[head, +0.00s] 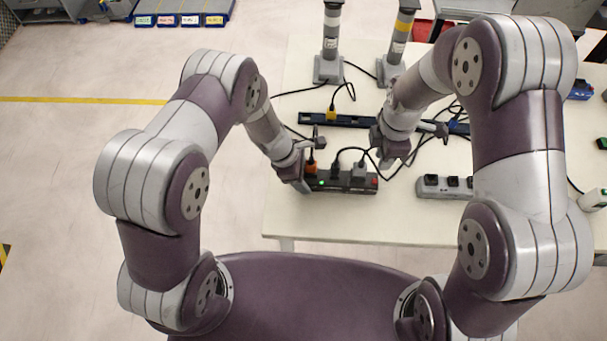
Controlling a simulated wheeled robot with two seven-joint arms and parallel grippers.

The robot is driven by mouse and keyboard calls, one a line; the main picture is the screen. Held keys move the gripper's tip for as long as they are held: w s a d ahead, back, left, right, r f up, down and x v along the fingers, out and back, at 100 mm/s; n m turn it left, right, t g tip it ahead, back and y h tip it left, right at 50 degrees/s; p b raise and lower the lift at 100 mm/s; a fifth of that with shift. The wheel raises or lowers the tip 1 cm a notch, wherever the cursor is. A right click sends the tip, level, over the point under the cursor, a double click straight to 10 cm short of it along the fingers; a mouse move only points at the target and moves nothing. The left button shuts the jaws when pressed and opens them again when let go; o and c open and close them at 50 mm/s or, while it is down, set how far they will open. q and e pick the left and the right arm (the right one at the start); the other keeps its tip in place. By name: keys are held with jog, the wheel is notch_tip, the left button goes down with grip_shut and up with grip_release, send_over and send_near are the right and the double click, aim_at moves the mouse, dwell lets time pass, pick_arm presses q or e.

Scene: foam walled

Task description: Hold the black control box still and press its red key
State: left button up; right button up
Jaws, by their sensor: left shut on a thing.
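The black control box (342,185) is a long strip lying on the white table near its front edge. Its red key (375,182) is at the right end, and a small green light shows near the left end. An orange plug (311,168), a black plug and a grey plug (359,172) stand in its top. My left gripper (304,182) is shut on the box's left end. My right gripper (388,164) is above the table, just behind and right of the red key, apart from it in the picture. Its finger gap is too small to make out.
A grey strip with black plugs (432,186) lies to the right. Behind are a long dark blue strip (352,121) with a yellow plug, loose black cables and two grey posts (328,68). The table in front of the box is clear.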

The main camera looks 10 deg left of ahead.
grip_shut()
dwell(1.6)
jog(key=w+d+f+m+t, duration=0.1)
jog(key=w+d+f+t, duration=0.1)
jog(key=w+d+t, duration=0.3)
notch_tip(320, 180, up, 3)
jog(key=m+t+y, duration=0.1)
jog(key=t+y, duration=0.1)
jog(key=y, duration=0.4)
send_over(376, 186)
jog(key=shift+r, duration=0.15)
jog(key=shift+f, duration=4.45)
